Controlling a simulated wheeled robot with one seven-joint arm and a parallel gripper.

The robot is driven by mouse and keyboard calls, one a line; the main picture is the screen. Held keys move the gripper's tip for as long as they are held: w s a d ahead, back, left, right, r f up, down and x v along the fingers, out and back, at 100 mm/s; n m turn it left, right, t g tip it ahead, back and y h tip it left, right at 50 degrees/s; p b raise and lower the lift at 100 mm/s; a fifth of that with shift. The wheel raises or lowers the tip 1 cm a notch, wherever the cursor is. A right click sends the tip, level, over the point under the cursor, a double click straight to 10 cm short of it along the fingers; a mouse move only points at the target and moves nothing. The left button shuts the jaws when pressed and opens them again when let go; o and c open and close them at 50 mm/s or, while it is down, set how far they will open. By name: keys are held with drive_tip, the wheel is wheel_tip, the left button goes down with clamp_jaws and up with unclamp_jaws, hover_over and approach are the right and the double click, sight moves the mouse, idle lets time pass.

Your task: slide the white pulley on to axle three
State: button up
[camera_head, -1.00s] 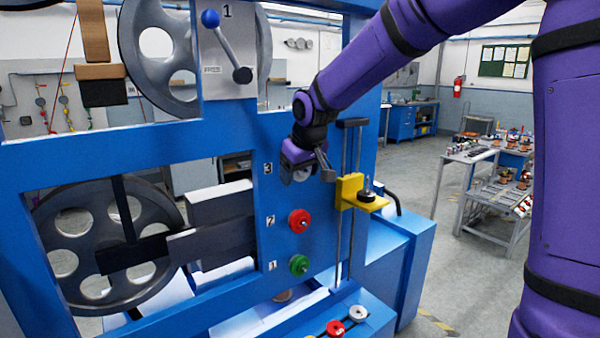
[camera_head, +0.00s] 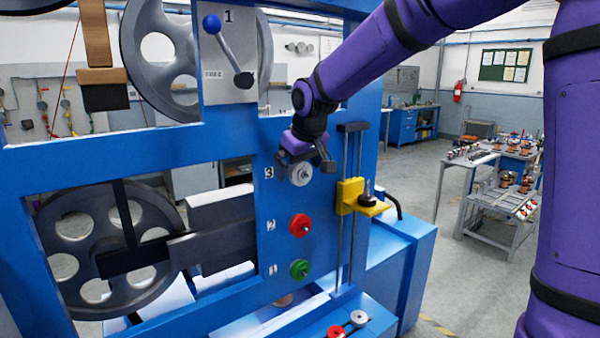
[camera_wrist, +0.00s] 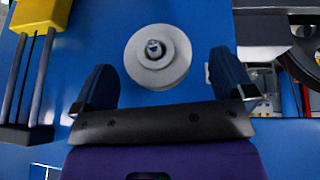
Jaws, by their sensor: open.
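The white pulley (camera_head: 300,174) is on axle three of the blue panel, beside the label 3. In the wrist view the white pulley (camera_wrist: 142,72) faces me, with the metal end of axle three (camera_wrist: 153,47) showing in its hub. How far along the axle it sits I cannot tell. My gripper (camera_head: 304,163) is open just above the pulley in the head view. In the wrist view my gripper (camera_wrist: 163,72) has its two fingers spread to either side, with visible gaps to the pulley.
A red pulley (camera_head: 299,225) is on axle two and a green pulley (camera_head: 299,269) on axle one. A yellow bracket (camera_head: 352,194) on vertical rods stands close to the right. Another white pulley (camera_head: 358,317) and a red one (camera_head: 336,332) lie on the ledge below.

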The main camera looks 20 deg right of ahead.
drive_tip(key=shift+s+a+r, duration=0.1)
drive_tip(key=shift+a+r, duration=0.05)
drive_tip(key=shift+r, duration=1.3)
drive_tip(key=shift+a+r, duration=0.1)
drive_tip(key=shift+r, duration=1.55)
